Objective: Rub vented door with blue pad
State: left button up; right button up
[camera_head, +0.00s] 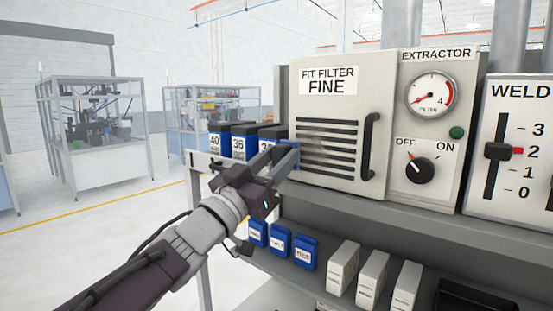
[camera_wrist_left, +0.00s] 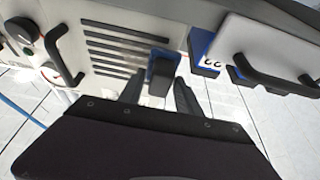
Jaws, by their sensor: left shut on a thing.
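The vented door (camera_head: 343,105) is a cream panel with dark horizontal slots, a "FIT FILTER FINE" label and a dark handle at its right. A greyish smudge shows around its upper left slots. My left gripper (camera_head: 290,158) is at the door's lower left edge, beside the slots. In the left wrist view, its fingers (camera_wrist_left: 160,92) are shut on the blue pad (camera_wrist_left: 162,70), which is in front of the slot ends. I cannot tell whether the pad touches the door. The gripper mostly hides the pad in the head view. My right gripper is not in view.
Numbered blue boxes (camera_head: 216,143) stand left of the door, close to my left gripper. Right of the door are a filter gauge (camera_head: 431,94), an OFF/ON knob (camera_head: 419,170) and a weld slider (camera_head: 497,151). Small blue packs (camera_head: 280,243) and white boxes (camera_head: 372,276) sit on the shelf below.

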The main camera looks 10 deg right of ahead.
pick_arm(q)
jog(key=shift+w+d, duration=0.5)
jog(key=shift+d, duration=0.15)
jog(key=shift+s, duration=0.1)
jog(key=shift+s+d+f+b, duration=0.15)
jog(key=shift+s+d+b, duration=0.7)
jog(key=shift+s, duration=0.2)
jog(key=shift+s+d, duration=0.25)
jog(key=shift+s, duration=0.2)
jog(key=shift+s+d+b, duration=0.35)
jog(key=shift+b, duration=0.3)
jog(key=shift+s+d+b, duration=0.6)
jog(key=shift+s+b, duration=0.05)
jog(key=shift+s+d, duration=0.25)
jog(key=shift+s, duration=0.1)
jog(key=shift+w+r+p, duration=0.1)
jog(key=shift+r+p, duration=0.95)
jog(key=shift+r, duration=0.25)
jog(key=shift+f, duration=0.1)
